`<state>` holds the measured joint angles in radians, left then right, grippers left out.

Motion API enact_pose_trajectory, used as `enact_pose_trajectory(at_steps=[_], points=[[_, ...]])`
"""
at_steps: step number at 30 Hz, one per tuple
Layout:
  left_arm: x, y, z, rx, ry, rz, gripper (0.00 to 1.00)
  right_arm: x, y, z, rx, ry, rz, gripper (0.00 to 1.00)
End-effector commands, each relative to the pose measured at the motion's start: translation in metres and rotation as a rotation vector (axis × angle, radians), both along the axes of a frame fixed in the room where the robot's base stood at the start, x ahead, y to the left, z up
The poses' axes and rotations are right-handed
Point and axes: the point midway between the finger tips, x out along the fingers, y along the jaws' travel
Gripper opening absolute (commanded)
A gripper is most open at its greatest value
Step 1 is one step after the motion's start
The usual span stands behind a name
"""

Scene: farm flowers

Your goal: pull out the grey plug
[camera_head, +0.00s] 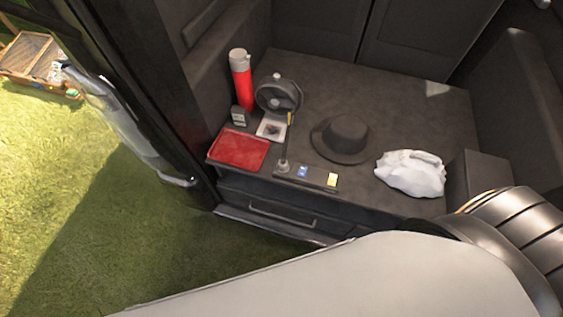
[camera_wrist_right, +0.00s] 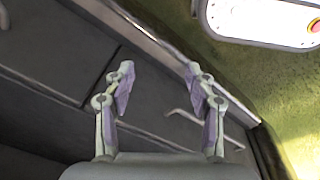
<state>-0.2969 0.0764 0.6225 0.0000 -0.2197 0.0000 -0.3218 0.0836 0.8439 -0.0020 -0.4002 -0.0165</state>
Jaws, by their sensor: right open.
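I cannot pick out a grey plug for certain in either view. My right gripper (camera_wrist_right: 160,76) is open and empty in the right wrist view, in front of dark drawer fronts. My left gripper is not in view.
The shelf also holds a red flask (camera_head: 241,80), a dark fan (camera_head: 279,97), a red tray (camera_head: 238,149), a dark hat (camera_head: 341,138) and a crumpled white cloth (camera_head: 411,172). A drawer handle (camera_head: 282,215) juts out below. Grass lies at left.

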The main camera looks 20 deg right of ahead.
Motion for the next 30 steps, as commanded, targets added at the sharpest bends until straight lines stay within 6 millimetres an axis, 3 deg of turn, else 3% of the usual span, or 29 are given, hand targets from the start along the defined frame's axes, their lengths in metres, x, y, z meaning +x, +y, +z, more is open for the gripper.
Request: enact_pose_trajectory(at_steps=[1, 3, 6, 12, 20, 23, 30], points=[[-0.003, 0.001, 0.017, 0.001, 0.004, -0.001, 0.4, 0.028, 0.002, 0.032, 0.0, -0.021, 0.009, 0.56], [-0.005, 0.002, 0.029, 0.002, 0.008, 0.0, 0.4, 0.062, 0.005, 0.068, -0.003, -0.036, 0.022, 0.56], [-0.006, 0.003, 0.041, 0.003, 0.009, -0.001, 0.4, 0.1, 0.01, 0.118, -0.005, -0.05, 0.04, 0.56], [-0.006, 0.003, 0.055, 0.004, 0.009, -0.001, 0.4, 0.14, 0.016, 0.189, -0.01, -0.069, 0.06, 0.56], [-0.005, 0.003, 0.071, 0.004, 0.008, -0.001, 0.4, 0.171, 0.023, 0.254, -0.017, -0.08, 0.099, 0.56], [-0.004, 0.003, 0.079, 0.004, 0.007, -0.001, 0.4, 0.194, 0.03, 0.272, -0.023, -0.061, 0.166, 0.56], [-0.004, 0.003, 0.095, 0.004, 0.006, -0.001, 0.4, 0.266, 0.067, 0.287, -0.014, 0.04, 0.464, 0.56]])
